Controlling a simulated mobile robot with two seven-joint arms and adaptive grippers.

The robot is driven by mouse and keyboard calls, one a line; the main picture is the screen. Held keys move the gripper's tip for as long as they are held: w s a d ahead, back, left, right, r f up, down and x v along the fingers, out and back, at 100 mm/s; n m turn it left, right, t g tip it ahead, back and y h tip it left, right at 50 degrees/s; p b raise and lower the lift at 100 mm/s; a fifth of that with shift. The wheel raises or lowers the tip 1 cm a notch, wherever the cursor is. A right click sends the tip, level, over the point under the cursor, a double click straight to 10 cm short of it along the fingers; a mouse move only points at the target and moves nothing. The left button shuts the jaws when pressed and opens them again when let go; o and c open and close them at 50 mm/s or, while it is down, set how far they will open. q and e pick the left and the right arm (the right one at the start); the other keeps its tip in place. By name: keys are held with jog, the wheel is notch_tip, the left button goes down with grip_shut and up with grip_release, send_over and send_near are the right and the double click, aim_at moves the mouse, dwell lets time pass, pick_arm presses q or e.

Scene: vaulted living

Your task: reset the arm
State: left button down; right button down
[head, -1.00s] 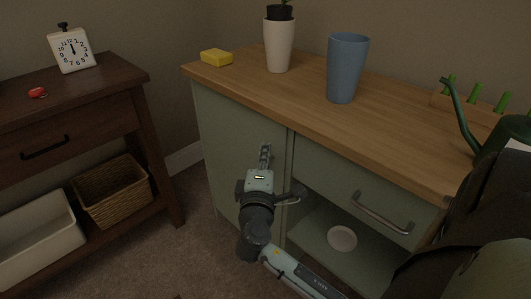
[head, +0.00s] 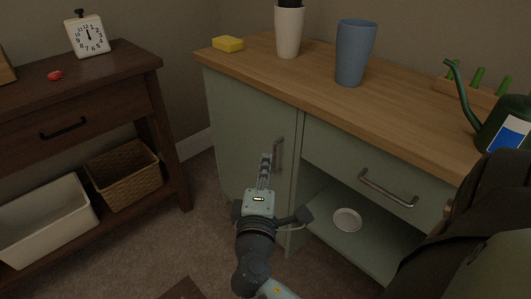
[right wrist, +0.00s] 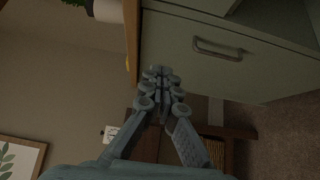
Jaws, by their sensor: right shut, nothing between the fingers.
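My right gripper (head: 266,163) is shut and empty in the head view. It is in front of the green cabinet (head: 228,140), just left of the cabinet door's vertical handle (head: 278,154). I cannot tell whether it touches the door. In the right wrist view its fingers (right wrist: 160,78) are together, with the cabinet front behind them to the upper right. My left gripper is not in view.
The cabinet's wooden top (head: 310,82) holds a yellow sponge (head: 228,44), a white pot (head: 289,32), a blue cup (head: 354,52) and a green watering can (head: 497,125). A white dish (head: 347,219) lies on the open shelf. A dark side table (head: 150,68) stands left.

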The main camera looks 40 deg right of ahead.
jog(key=shift+s+a, duration=0.2)
jog(key=shift+s, duration=0.05)
